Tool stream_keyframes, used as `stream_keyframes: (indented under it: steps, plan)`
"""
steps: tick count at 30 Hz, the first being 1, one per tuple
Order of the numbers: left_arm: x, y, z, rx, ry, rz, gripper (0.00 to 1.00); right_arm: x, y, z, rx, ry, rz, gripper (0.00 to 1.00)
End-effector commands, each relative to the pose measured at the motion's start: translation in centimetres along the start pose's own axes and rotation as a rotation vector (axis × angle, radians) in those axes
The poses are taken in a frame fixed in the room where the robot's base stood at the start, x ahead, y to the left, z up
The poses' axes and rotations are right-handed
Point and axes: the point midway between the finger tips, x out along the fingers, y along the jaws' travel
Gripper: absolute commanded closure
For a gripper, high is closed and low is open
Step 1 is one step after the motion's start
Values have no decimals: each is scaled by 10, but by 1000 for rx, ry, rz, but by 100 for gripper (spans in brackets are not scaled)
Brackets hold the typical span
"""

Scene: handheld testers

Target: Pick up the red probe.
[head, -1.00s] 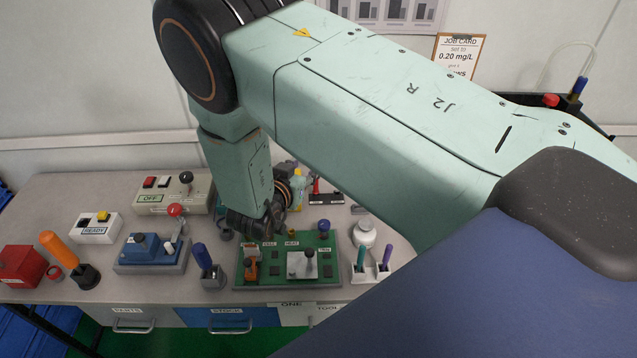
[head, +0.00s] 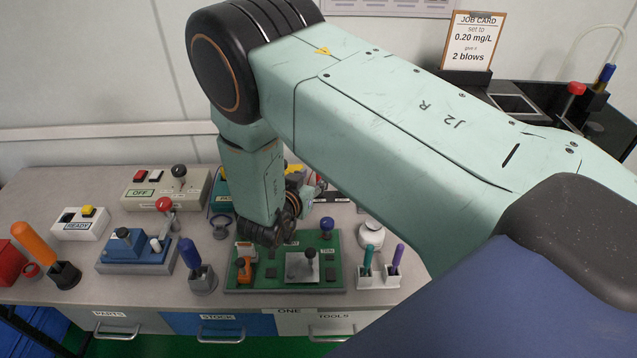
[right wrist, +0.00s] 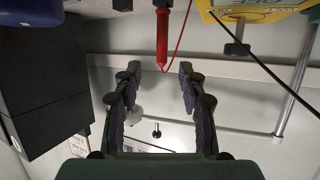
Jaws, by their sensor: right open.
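The red probe (right wrist: 163,38) shows in the right wrist view as a red rod with a thin red lead at its right. It lies at the top centre, beyond the fingertips and roughly in line with the gap between them. My right gripper (right wrist: 160,76) is open, with nothing between its fingers. In the head view my right arm hides most of that gripper, which is over the back of the bench behind the green board. I cannot surely pick out the probe in the head view. My left gripper is not in view.
A yellow device (right wrist: 255,8) is right of the probe in the wrist view, with a black lead crossing below it. In the head view the green board (head: 240,283), blue control box (head: 135,250) and orange handle (head: 33,243) crowd the bench. A job card (head: 472,42) stands behind.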

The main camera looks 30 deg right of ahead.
Motion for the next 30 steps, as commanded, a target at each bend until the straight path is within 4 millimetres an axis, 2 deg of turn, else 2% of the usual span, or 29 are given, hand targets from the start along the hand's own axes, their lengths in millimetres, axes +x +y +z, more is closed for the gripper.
stream_keyframes:
  steps: [12, 21, 30]
  plan:
    - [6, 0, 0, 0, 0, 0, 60, 55, -4, 0, 1, 0, 1, 59]
    - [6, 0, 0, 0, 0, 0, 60, 60, -4, 0, -1, 1, 0, 59]
    - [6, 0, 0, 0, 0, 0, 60, 60, -4, 0, -1, 1, 0, 83]
